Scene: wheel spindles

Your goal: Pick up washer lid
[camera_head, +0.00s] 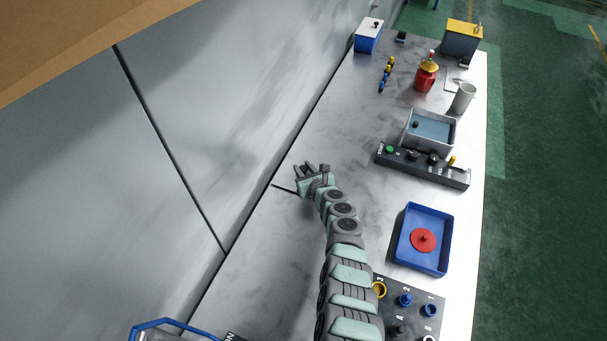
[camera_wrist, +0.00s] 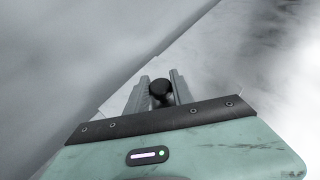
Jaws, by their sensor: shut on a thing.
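My gripper (camera_head: 311,169) is above the table's left edge, near the grey wall, well left of the open metal washer (camera_head: 406,135) with blue inside. In the wrist view its two fingers (camera_wrist: 160,84) are closed around a round black knob (camera_wrist: 161,90), which I take for the washer lid's handle. A thin dark strip (camera_head: 284,188) sticks out left of the gripper in the head view, perhaps the lid's edge. The rest of the lid is hidden or blends with the pale surface.
A black control panel (camera_head: 450,176) stands in front of the washer. A blue tray (camera_head: 445,215) holds a red round part (camera_head: 424,240). A dark board (camera_head: 390,295) with coloured rings is nearer. The table's left middle is clear.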

